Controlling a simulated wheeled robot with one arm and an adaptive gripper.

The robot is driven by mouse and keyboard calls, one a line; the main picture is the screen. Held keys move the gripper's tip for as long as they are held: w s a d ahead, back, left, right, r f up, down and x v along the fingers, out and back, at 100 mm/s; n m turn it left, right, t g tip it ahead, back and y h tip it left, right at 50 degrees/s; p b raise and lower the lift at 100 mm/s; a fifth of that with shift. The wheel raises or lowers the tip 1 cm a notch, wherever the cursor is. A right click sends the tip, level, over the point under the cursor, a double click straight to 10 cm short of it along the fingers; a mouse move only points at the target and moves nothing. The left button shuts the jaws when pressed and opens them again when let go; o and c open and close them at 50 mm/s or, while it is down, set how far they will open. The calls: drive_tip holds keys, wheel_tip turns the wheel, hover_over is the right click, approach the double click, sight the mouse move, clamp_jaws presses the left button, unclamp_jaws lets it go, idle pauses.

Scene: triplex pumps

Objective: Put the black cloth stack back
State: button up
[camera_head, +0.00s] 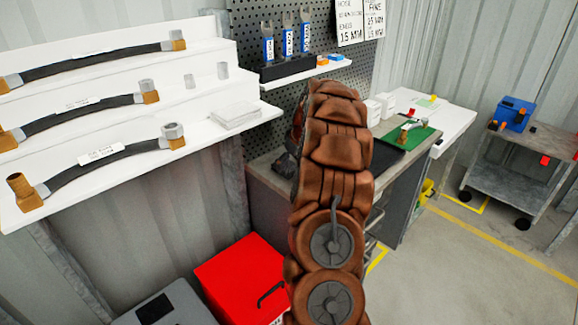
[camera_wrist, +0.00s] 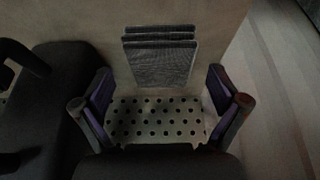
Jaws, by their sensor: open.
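In the wrist view a stack of black cloths (camera_wrist: 160,58) lies on a pale brownish surface, its layers showing at the far edge. My gripper (camera_wrist: 160,100) is open, with one purple-padded finger on each side of the picture. The stack lies above the middle of the gap and no finger touches it in this view. A pale panel with dark dots (camera_wrist: 155,122) shows between the fingers, below the stack. I cannot tell its height relative to the fingers. In the head view my brown-covered arm hides the stack and most of my gripper.
A white stepped shelf (camera_head: 110,82) with hoses stands at left, with a pale stack (camera_head: 235,116) on its low step. Behind my arm are a workbench (camera_head: 265,172) and a pegboard (camera_head: 245,55). A red box (camera_head: 235,275) is below. Floor (camera_head: 470,270) at right is clear.

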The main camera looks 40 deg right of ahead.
drive_tip(key=b+v, duration=0.1)
drive_tip(key=v, duration=0.9)
drive_tip(key=shift+r+b, duration=0.2)
drive_tip(key=shift+b, duration=0.15)
drive_tip(key=shift+s, duration=0.1)
